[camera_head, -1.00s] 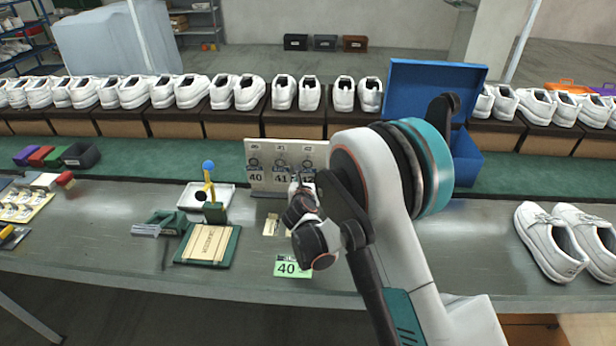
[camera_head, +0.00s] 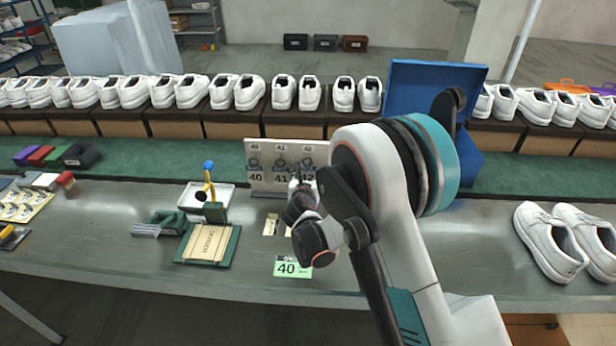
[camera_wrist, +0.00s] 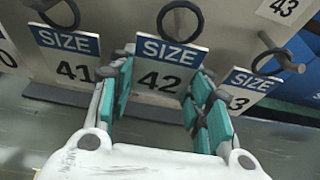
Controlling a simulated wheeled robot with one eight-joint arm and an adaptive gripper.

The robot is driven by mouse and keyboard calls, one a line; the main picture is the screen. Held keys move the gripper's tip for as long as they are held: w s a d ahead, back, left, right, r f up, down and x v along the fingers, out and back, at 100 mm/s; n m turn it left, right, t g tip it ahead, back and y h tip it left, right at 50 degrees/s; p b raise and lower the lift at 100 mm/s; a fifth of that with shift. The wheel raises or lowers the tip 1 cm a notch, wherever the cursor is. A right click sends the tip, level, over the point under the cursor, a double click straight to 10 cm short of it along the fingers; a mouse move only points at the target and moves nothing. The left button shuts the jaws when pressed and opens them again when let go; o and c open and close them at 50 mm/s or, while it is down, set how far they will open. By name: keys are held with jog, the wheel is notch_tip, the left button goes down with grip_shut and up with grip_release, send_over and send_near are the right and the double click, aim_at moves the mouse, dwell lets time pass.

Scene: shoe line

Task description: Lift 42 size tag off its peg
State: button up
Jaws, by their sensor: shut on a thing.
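The 42 size tag (camera_wrist: 160,72) is a white card with a blue SIZE band and a dark ring at its top. In the wrist view it sits between the teal pads of my gripper (camera_wrist: 157,95), which is shut on its sides. The ring (camera_wrist: 180,20) loops up in front of the board; whether it is still around its peg I cannot tell. In the head view my gripper (camera_head: 303,190) is at the right part of the tag board (camera_head: 262,187), with the 42 tag (camera_head: 308,172) just above it.
The 41 tag (camera_wrist: 72,55) hangs close on the left, and the 43 tag (camera_wrist: 245,88) close on the right, partly behind a finger. A green 40 card (camera_head: 292,267) lies on the bench. A blue box (camera_head: 420,90) stands behind my arm.

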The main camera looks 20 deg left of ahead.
jog(key=shift+s, duration=0.2)
jog(key=shift+s+d+r, duration=0.1)
jog(key=shift+s+r, duration=0.05)
jog(key=shift+s, duration=0.15)
jog(key=shift+s+d+r, duration=0.1)
jog(key=shift+s+r, duration=0.05)
jog(key=shift+s, duration=0.35)
jog(key=shift+s+d+b, duration=0.2)
jog(key=shift+s+b, duration=0.05)
jog(key=shift+s, duration=0.55)
jog(key=shift+s+d+b, duration=0.2)
jog(key=shift+s+b, duration=0.1)
jog(key=shift+s, duration=0.5)
jog(key=shift+s+d+b, duration=0.2)
jog(key=shift+s+b, duration=0.05)
jog(key=shift+s, duration=0.55)
jog(key=shift+s+r, duration=0.1)
